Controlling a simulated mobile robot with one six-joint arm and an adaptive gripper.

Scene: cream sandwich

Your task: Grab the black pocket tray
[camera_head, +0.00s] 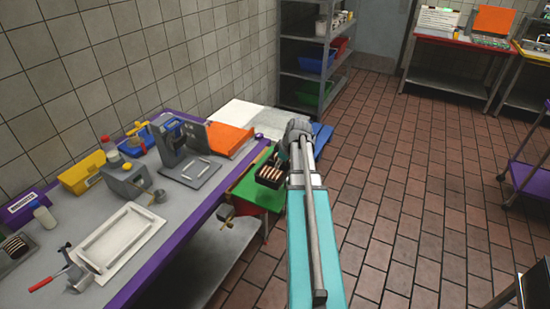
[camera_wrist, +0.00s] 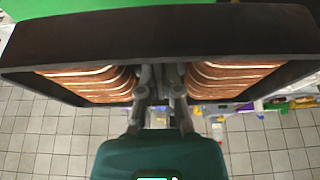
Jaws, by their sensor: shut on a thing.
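The black pocket tray (camera_head: 267,183) is at the end of my arm in the head view, over the green surface, with brown-and-cream striped pieces in it. In the wrist view the tray (camera_wrist: 160,32) spans the picture, with a stack of striped pieces on the left and another on the right. My gripper (camera_wrist: 161,78) is shut on the tray at its middle, between the two stacks. In the head view my arm hides the gripper's fingers. I cannot tell whether the tray touches the green surface.
The green surface (camera_head: 247,190) adjoins the purple-edged bench (camera_head: 150,270). The bench carries a white frame (camera_head: 115,240), a grey press (camera_head: 175,143), an orange tray (camera_head: 228,139), and yellow and blue bins. A second tray of striped pieces (camera_head: 14,246) sits far left. Tiled floor (camera_head: 410,220) is open to the right.

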